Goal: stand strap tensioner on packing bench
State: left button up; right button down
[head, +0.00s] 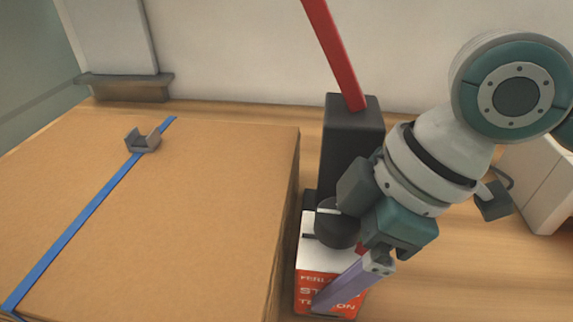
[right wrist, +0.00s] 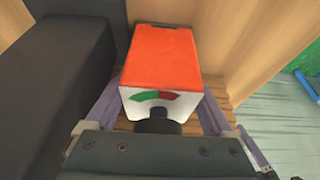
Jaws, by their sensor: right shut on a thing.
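The strap tensioner (head: 312,258) is an orange and white box with printed lettering and a black knob, beside the large carton in the head view. In the right wrist view the tensioner (right wrist: 165,58) shows an orange face and a white face with a green and red gauge. My right gripper (head: 330,283) is shut on it, with one lilac finger along each side; the right wrist view shows both fingers (right wrist: 160,108). Whether its base touches the wooden surface (head: 450,275) cannot be told. My left gripper is not in view.
A large cardboard carton (head: 190,215) with a blue strap (head: 85,217) and grey buckle (head: 143,141) fills the left. A tall black block (head: 350,135) with a red bar (head: 335,55) stands close behind the tensioner. Wooden surface lies open at right, before a pale box (head: 545,185).

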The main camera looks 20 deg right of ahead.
grip_release()
jog(key=shift+f, duration=0.1)
jog(key=p+v, duration=0.2)
jog(key=v, duration=1)
jog(key=shift+p, duration=0.35)
